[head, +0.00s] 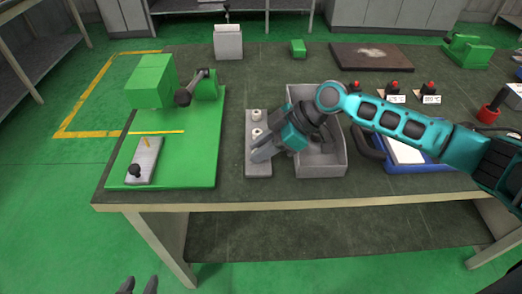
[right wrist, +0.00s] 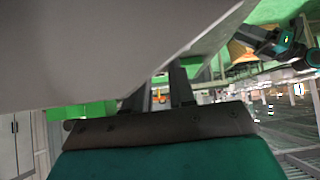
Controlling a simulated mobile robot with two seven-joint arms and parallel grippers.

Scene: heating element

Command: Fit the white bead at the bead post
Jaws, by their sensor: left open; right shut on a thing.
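My right gripper (head: 258,155) is low over the front part of a grey bead rack (head: 257,171). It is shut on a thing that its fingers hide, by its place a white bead. Two white beads (head: 257,115) stand on the rack behind the fingers. In the right wrist view the right gripper's fingers (right wrist: 165,95) are partly covered by a large grey surface. A grey block (head: 146,160) with a thin orange post and a black knob (head: 135,170) lies on the green board, left of the rack. My left gripper (head: 139,286) is open and empty at the bottom edge, before the table.
The green board (head: 185,155) also bears a green block (head: 151,80) and a dark crank lever (head: 187,93). A grey bin (head: 320,170) stands right beside the rack, under my right arm. A blue tray (head: 415,168) is further right. The board's front middle is clear.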

